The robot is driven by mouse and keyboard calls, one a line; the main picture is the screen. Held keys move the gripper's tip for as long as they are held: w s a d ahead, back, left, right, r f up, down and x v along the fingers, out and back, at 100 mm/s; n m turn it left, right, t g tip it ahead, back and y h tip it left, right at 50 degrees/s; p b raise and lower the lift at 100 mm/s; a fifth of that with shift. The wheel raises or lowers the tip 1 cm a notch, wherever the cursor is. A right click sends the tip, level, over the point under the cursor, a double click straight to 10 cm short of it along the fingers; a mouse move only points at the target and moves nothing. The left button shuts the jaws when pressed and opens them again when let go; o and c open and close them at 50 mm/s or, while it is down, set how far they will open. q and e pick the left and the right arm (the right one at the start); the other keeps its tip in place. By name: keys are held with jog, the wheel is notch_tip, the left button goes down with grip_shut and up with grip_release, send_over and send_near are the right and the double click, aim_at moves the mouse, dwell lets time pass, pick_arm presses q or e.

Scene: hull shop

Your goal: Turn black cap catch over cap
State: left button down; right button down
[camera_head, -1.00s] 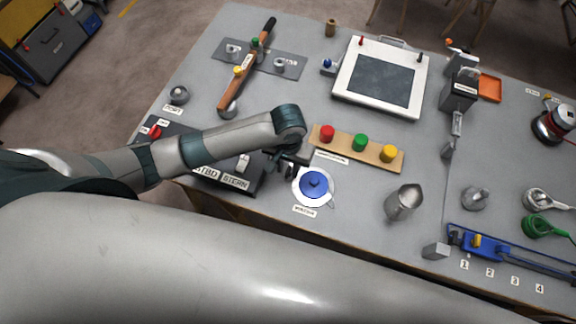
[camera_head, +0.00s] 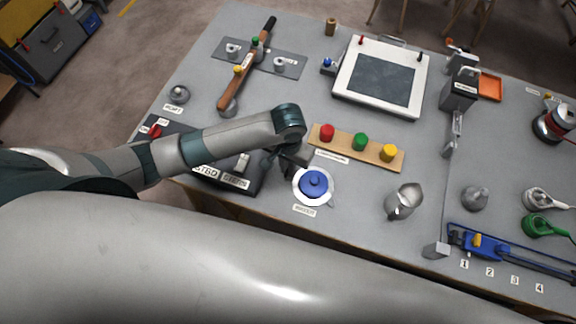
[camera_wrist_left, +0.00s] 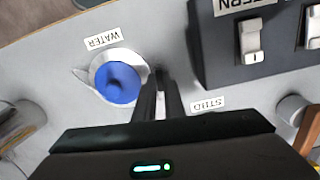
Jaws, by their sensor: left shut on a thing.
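The blue cap (camera_head: 315,182) sits on a white round rim above the WATER label. It also shows in the wrist view (camera_wrist_left: 118,82), inside a pale metal ring. My left gripper (camera_head: 289,168) is low beside the cap, at its upper left in the head view. In the wrist view its dark fingers (camera_wrist_left: 160,92) are close together just right of the cap's ring. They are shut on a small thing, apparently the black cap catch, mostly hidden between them. I cannot tell whether the catch lies over the cap. My right gripper is not in view.
The black switch box (camera_head: 243,178) is close to the gripper on the left. A wooden strip (camera_head: 345,151) with red, green and yellow knobs lies behind the cap. A metal cone-shaped piece (camera_head: 404,201) stands to the right. Bare table lies between it and the cap.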

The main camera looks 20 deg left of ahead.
pick_arm(q)
jog(key=m, duration=0.8)
jog(key=shift+m, duration=0.3)
jog(key=m, duration=0.4)
jog(key=shift+m, duration=2.1)
jog(key=c, duration=1.8)
grip_release()
jog(key=shift+c, duration=0.2)
